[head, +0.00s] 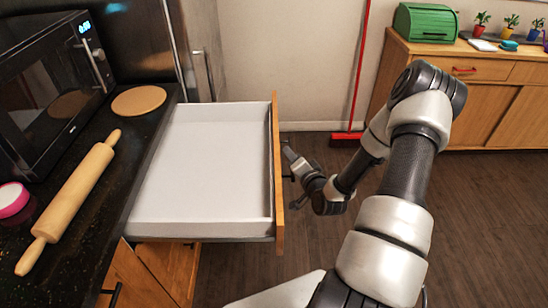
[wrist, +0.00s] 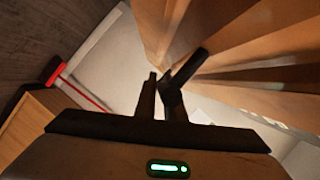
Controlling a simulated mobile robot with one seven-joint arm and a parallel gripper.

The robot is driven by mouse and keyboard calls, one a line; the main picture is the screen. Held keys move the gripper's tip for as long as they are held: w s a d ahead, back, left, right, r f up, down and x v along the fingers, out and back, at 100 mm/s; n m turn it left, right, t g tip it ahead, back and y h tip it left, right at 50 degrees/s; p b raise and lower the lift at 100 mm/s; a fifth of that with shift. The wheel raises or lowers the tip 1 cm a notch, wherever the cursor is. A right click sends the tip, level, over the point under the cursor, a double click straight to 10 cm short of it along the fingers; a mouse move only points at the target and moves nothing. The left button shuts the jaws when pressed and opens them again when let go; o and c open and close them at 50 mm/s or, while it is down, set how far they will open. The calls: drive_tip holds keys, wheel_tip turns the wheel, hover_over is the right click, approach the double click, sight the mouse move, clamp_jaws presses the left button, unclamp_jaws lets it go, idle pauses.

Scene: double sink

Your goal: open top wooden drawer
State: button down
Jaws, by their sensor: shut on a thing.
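The top wooden drawer (head: 278,190) stands pulled far out from the counter in the head view. Its white inside is empty and its wooden front faces right. A dark bar handle (head: 289,178) sits on that front and also shows in the wrist view (wrist: 190,65). My gripper (head: 288,150) is at the handle, to the right of the drawer front. In the wrist view, my gripper's two dark fingers (wrist: 161,88) are close together at the end of the handle, shut on it. The exact contact is partly hidden.
On the dark counter lie a rolling pin (head: 72,200), a round board (head: 138,100) and a pink-rimmed item (head: 12,200), beside a microwave (head: 50,85). A red broom (head: 346,138) leans at the back wall near a wooden cabinet (head: 475,95).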

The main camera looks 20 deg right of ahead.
drive_tip(key=shift+s+d, duration=0.25)
drive_tip(key=shift+d, duration=0.3)
drive_tip(key=c, duration=1.8)
unclamp_jaws()
drive_tip(key=shift+c, duration=0.2)
drive_tip(key=p+v, duration=0.1)
drive_tip(key=v, duration=1.6)
drive_tip(key=shift+s+r, duration=0.1)
drive_tip(key=shift+s, duration=0.05)
